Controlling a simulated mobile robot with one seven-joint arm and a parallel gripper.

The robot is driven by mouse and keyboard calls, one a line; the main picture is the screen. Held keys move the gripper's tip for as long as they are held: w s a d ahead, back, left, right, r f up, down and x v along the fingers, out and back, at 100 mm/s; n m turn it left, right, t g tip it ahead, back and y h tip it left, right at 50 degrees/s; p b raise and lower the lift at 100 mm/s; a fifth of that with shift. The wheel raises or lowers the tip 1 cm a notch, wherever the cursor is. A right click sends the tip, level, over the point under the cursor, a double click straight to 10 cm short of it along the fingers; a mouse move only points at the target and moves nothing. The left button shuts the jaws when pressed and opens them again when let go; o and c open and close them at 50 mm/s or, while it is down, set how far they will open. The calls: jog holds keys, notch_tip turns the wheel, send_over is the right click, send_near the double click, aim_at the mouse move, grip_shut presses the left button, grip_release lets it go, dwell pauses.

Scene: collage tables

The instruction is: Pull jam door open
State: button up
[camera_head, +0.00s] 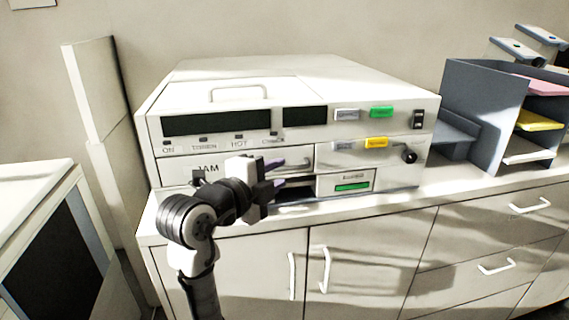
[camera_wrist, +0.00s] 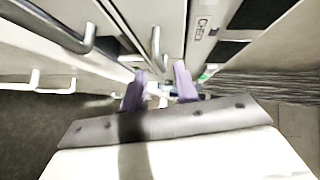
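The copier (camera_head: 290,115) is a white machine on the counter. Its jam door (camera_head: 208,168) is a white front panel lettered "JAM", and it looks shut. My gripper (camera_head: 280,173) is in front of the right part of this door, with its purple fingers apart, one above the other. In the wrist view my gripper (camera_wrist: 160,70) is open, with a grey bar handle (camera_wrist: 157,50) lying between or just beyond the fingertips. This handle seems to be on the jam door. I cannot tell whether the fingers touch the handle.
A green-labelled panel (camera_head: 350,183) and a dark knob (camera_head: 408,154) are right of the door. Cabinet doors (camera_head: 365,265) with bar handles are below the counter. A grey paper sorter (camera_head: 485,110) stands at the right. A white unit (camera_head: 35,205) stands at the left.

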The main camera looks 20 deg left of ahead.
aim_at(286, 169)
jog(key=shift+p+x, duration=0.35)
jog(key=shift+x, duration=1.4)
grip_shut()
